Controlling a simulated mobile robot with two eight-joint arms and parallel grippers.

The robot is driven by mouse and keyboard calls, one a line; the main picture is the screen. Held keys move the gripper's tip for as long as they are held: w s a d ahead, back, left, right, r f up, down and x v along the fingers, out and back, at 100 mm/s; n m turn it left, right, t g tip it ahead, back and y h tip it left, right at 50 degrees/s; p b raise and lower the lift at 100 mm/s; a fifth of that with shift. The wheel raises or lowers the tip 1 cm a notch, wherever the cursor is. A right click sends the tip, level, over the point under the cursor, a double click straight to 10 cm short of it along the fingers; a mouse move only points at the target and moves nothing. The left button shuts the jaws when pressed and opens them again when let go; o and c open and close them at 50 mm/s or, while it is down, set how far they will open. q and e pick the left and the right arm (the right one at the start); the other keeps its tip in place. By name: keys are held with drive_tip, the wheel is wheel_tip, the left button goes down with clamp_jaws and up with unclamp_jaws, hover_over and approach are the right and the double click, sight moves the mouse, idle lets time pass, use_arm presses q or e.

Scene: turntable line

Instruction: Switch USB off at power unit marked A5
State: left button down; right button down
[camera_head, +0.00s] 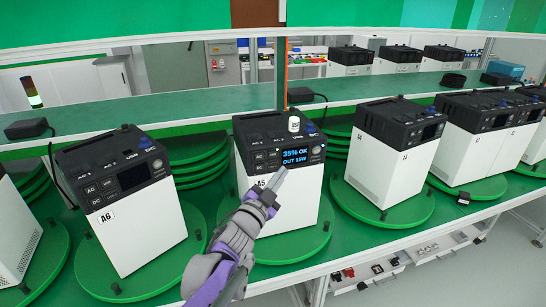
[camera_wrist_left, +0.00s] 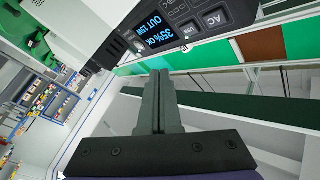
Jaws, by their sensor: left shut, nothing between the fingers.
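The power unit A5 (camera_head: 285,200) stands on a green turntable in the middle of the head view. It has a white body and a dark top panel. Its lit blue screen (camera_head: 296,156) reads 35% OK, OUT 15W. The wrist view shows the same screen (camera_wrist_left: 160,36), with a USB button (camera_wrist_left: 191,30) and an AC button (camera_wrist_left: 213,18) beside it. My left gripper (camera_head: 267,192) is shut and empty in front of the unit's upper front, partly covering the A5 label. Its closed fingers (camera_wrist_left: 160,78) show in the wrist view. My right gripper is not in view.
Unit A6 (camera_head: 150,230) stands to the left and another similar unit (camera_head: 390,165) to the right, each on a green turntable. A white cylinder (camera_head: 294,123) stands on A5's top. A green shelf (camera_head: 190,105) runs behind.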

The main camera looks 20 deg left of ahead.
sight(280, 152)
use_arm(q)
drive_tip(key=shift+w+a+b, duration=0.1)
drive_tip(key=shift+w+a, duration=0.45)
drive_tip(key=shift+w, duration=0.25)
drive_tip(key=shift+w+a+b, duration=0.15)
drive_tip(key=shift+w+a, duration=0.35)
drive_tip(key=shift+w, duration=0.25)
drive_tip(key=shift+w+a+b, duration=0.1)
drive_tip(key=shift+w+a, duration=0.45)
drive_tip(key=shift+w, duration=0.25)
drive_tip(key=shift+w+a, duration=0.1)
drive_tip(key=shift+w, duration=0.05)
drive_tip(key=shift+w+a, duration=0.15)
drive_tip(key=shift+w, duration=0.05)
drive_tip(key=shift+w+a, duration=0.2)
drive_tip(key=shift+w, duration=0.1)
idle(0.8)
idle(0.4)
drive_tip(key=shift+s+d, duration=0.45)
drive_tip(key=shift+s, duration=0.2)
drive_tip(key=shift+s+d, duration=0.7)
drive_tip(key=shift+s, duration=0.35)
drive_tip(key=shift+s+d, duration=0.7)
drive_tip(key=shift+s, duration=0.3)
